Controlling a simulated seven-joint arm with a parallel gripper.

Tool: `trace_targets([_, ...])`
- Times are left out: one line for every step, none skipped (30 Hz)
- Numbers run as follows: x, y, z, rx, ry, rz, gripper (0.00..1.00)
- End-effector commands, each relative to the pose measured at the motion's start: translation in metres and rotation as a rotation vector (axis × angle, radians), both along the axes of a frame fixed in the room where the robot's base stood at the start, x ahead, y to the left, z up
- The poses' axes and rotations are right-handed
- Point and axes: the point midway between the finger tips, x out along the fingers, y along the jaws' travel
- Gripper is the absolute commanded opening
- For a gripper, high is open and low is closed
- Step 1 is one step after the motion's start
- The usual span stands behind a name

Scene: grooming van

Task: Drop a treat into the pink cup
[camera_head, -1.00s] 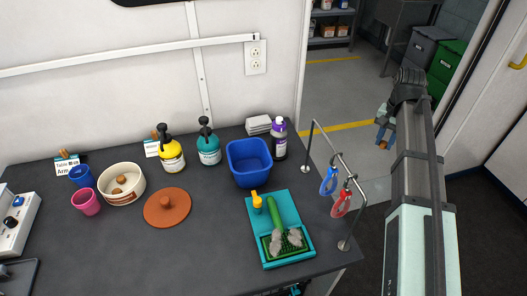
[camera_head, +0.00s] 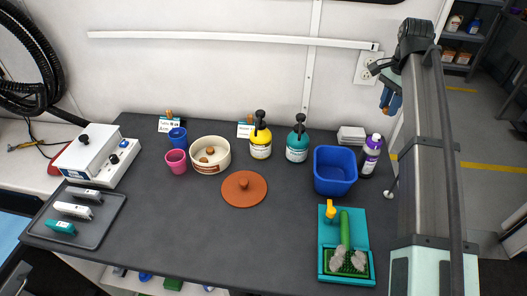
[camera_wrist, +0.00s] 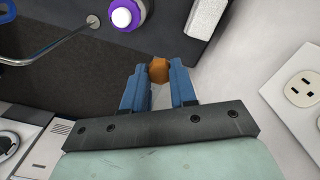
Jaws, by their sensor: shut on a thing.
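The pink cup (camera_head: 176,161) stands upright at the table's back left, just in front of a blue cup (camera_head: 177,138). A cream bowl (camera_head: 224,163) right of it holds brown treats (camera_head: 210,152). Its brown lid (camera_head: 244,189) lies on the table in front. My gripper (camera_head: 389,108) is raised at the back right, near the wall, far from the pink cup. In the wrist view my gripper (camera_wrist: 158,76) has its blue fingers shut on a brown treat (camera_wrist: 158,69). The inside of the pink cup is not clear.
Yellow (camera_head: 260,141) and teal (camera_head: 297,145) pump bottles, a blue bin (camera_head: 335,171) and a purple-capped bottle (camera_head: 370,156) line the back. A teal tray (camera_head: 328,266) with a green brush lies front right. A white device (camera_head: 97,155) stands left. The table's middle is clear.

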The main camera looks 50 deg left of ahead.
Motion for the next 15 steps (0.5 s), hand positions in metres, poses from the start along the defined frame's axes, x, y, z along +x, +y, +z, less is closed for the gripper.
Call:
trace_targets([-0.010,0.021,0.002,0.000,0.000,0.000,0.00])
trace_targets([-0.016,0.031,0.002,0.000,0.000,-0.001,0.00])
trace_targets([-0.024,0.044,0.003,0.000,0.000,-0.006,0.00])
trace_targets([-0.030,0.054,0.004,0.000,0.000,-0.009,0.00])
trace_targets([-0.036,0.063,0.004,0.000,0.000,-0.012,0.00])
trace_targets([-0.045,0.077,0.005,0.000,0.000,-0.016,0.00])
trace_targets([-0.052,0.086,0.006,0.000,0.000,-0.019,0.00])
trace_targets([-0.059,0.096,0.007,0.000,0.000,-0.022,0.00])
trace_targets([-0.068,0.108,0.007,0.000,0.000,-0.027,0.00])
trace_targets([-0.075,0.117,0.008,0.000,0.000,-0.029,0.00])
trace_targets([-0.083,0.126,0.009,0.000,0.000,-0.033,0.00])
trace_targets([-0.093,0.139,0.010,0.000,0.000,-0.037,0.00])
trace_targets([-0.101,0.148,0.010,0.000,0.000,-0.040,0.00])
trace_targets([-0.109,0.157,0.011,0.000,0.000,-0.043,0.00])
trace_targets([-0.119,0.168,0.012,0.000,0.000,-0.047,0.00])
